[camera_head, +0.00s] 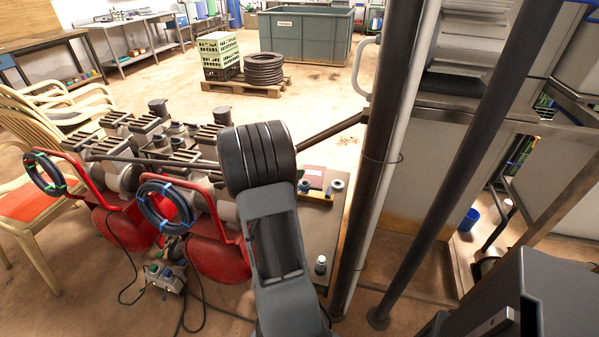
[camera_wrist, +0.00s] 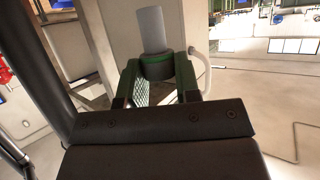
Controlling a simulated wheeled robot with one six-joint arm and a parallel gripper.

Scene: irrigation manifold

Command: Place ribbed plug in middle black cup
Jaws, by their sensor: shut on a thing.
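My gripper (camera_wrist: 158,76) shows in the wrist view with its two green fingers closed on a plug (camera_wrist: 153,32). The plug's upper part is a smooth grey cylinder. A green band and a dark lower part sit between the fingers. No ribs can be made out on it. It stands out beyond the fingertips. In the head view my own arm covers the middle and the gripper cannot be made out. I cannot pick out the middle black cup in either view.
Red-framed machines (camera_head: 225,255) with coiled hoses stand left. Dark upright posts (camera_head: 385,150) stand close on the right.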

